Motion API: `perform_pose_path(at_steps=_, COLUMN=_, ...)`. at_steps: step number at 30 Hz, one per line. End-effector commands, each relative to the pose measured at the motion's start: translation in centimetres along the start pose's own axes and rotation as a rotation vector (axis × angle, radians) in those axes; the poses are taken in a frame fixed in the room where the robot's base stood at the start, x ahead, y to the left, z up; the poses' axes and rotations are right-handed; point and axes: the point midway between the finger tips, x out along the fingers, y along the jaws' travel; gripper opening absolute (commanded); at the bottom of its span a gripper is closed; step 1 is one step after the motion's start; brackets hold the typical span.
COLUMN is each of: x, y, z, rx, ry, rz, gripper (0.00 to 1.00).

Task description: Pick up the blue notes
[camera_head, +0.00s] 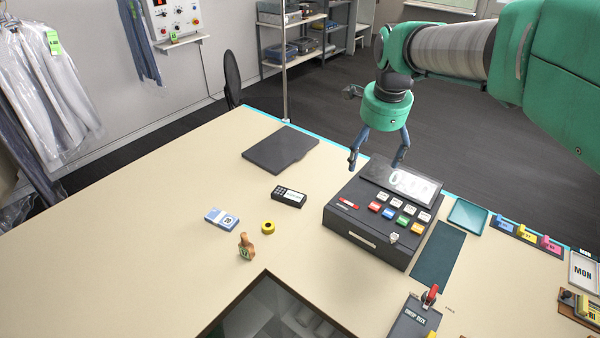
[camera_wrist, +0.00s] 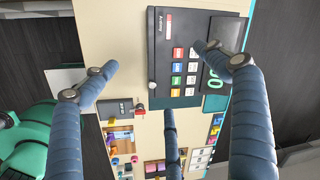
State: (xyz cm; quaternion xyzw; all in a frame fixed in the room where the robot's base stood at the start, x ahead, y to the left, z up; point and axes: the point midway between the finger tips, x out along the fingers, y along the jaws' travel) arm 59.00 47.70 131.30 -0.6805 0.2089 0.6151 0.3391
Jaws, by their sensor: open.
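A small blue and white bundle marked 20 (camera_head: 221,218), which looks like the blue notes, lies flat on the cream counter (camera_head: 150,215), left of the cash register (camera_head: 375,225). I cannot make it out in the wrist view. My gripper (camera_head: 375,165) is open and empty above the back of the register, pointing down, well to the right of and beyond the bundle. In the wrist view its blue fingers (camera_wrist: 172,70) are spread apart over the register and counter, with nothing between them.
A dark slab (camera_head: 281,149) lies behind. A sunken opening (camera_head: 275,310) is in front. Blue, yellow and pink pieces stand in a rack (camera_head: 525,235) at right.

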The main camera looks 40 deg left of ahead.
Motion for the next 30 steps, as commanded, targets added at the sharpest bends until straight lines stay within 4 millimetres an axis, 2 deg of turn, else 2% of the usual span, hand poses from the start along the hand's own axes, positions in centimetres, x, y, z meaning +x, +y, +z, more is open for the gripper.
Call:
perform_pose_path(at_steps=1, x=0.6, y=-1.2, z=1.5, rx=0.014, ry=-0.005, rz=0.01, gripper=0.86)
perform_pose_path(at_steps=6, x=3.0, y=-4.5, z=6.3, rx=0.086, ry=-0.015, rz=0.036, gripper=0.86)
perform_pose_path(at_steps=15, x=7.7, y=-9.0, z=15.8, rx=0.212, ry=-0.021, rz=0.084, gripper=0.86)
perform_pose_path(at_steps=21, x=11.2, y=-10.8, z=22.7, rx=0.296, ry=-0.016, rz=0.115, gripper=0.86)
perform_pose_path(at_steps=30, x=16.9, y=-11.6, z=33.6, rx=0.42, ry=0.004, rz=0.161, gripper=0.86)
